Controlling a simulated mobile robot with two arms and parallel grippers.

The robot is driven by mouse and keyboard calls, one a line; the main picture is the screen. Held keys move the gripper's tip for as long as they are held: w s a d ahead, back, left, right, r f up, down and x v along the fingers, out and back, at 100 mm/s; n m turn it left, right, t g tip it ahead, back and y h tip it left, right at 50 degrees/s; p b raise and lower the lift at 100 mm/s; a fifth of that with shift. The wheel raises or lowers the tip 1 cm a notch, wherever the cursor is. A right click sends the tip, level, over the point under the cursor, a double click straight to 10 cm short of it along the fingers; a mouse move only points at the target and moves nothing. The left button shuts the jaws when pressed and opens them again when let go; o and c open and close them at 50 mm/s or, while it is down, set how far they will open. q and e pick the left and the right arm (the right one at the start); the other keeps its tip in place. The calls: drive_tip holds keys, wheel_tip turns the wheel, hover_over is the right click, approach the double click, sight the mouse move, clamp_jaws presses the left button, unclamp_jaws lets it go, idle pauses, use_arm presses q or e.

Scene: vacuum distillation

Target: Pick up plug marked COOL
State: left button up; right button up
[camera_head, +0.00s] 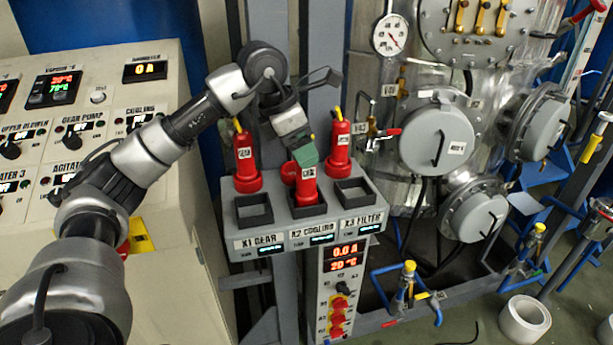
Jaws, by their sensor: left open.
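A red plug with a small white label (307,188) is in the middle of the grey socket box (230,222), above the "X2 COOLING" marking; its label is too small to read for certain. My left gripper (305,155) comes in from the upper left, with a green fingertip just above or at the top of this plug. It is open and hides part of the plug; whether it touches cannot be told. Another red plug (245,160) stands upright at the left, and a further red plug (339,147) at the right. My right gripper is not in view.
Square empty-looking sockets show at the front left (254,209) and front right (353,191) of the box. A control panel (60,130) stands at the left. A steel vessel with round hatches (437,138) and pipes stands close at the right.

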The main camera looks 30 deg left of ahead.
use_arm(q)
drive_tip(key=shift+x, duration=1.2)
clamp_jaws()
